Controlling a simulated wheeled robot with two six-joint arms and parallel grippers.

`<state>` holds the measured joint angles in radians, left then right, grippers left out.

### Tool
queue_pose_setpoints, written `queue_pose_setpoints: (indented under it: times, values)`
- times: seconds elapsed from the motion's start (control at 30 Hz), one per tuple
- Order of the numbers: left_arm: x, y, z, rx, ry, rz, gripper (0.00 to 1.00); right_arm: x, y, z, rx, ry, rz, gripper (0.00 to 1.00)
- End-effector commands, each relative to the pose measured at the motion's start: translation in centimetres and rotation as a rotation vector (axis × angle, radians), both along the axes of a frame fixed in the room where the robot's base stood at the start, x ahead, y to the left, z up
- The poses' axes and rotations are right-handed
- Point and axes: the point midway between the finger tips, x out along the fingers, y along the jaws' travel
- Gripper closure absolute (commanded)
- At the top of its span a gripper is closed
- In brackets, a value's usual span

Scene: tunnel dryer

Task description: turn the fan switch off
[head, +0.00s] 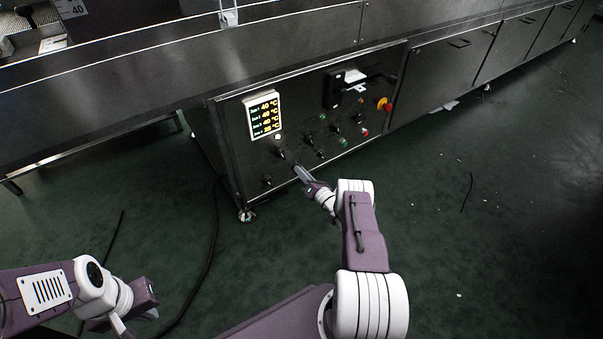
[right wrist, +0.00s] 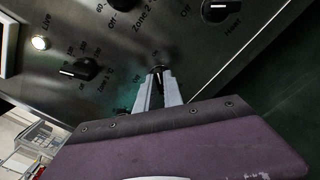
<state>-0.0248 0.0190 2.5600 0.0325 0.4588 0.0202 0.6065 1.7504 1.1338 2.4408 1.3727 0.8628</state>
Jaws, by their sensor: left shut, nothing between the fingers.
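A small black rotary switch (right wrist: 158,77) with a white pointer line sits on the dark control panel in the right wrist view. My right gripper (right wrist: 158,88) has its two grey fingers on either side of this switch. I cannot tell whether they press on it, and the lettering beside it is too small and partly covered to read surely. In the head view my right gripper (head: 299,172) reaches the panel's lower edge and hides what lies behind its tips. My left gripper (head: 146,300) is at the lower left, shut and empty, away from the panel.
A knob marked Zone 1 (right wrist: 80,70), a Heater knob (right wrist: 217,10) and a lit white lamp (right wrist: 40,42) surround the switch. The head view shows a temperature display (head: 263,115) and a red-and-yellow emergency stop (head: 384,104). Cables (head: 212,245) lie on the green floor.

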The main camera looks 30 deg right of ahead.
Motion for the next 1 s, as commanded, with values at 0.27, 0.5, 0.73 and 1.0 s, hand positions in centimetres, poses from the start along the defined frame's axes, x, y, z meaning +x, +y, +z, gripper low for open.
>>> queue_pose_setpoints:
  times: [0.27,0.5,0.73,1.0]
  values:
    - [0.0,0.0,0.1,0.0,0.0,0.0,1.0,0.0,0.1,0.0,-0.044,-0.003,0.001,1.0]
    - [0.0,0.0,0.5,0.0,0.0,0.0,1.0,-0.1,0.2,0.0,-0.2,-0.014,0.001,1.0]
    - [0.0,0.0,1.0,0.0,0.0,0.0,1.0,-0.1,0.3,0.1,-0.416,-0.031,0.001,1.0]
    - [0.0,0.0,1.5,0.0,0.0,0.0,1.0,-0.1,0.4,0.1,-0.671,-0.051,0.001,1.0]
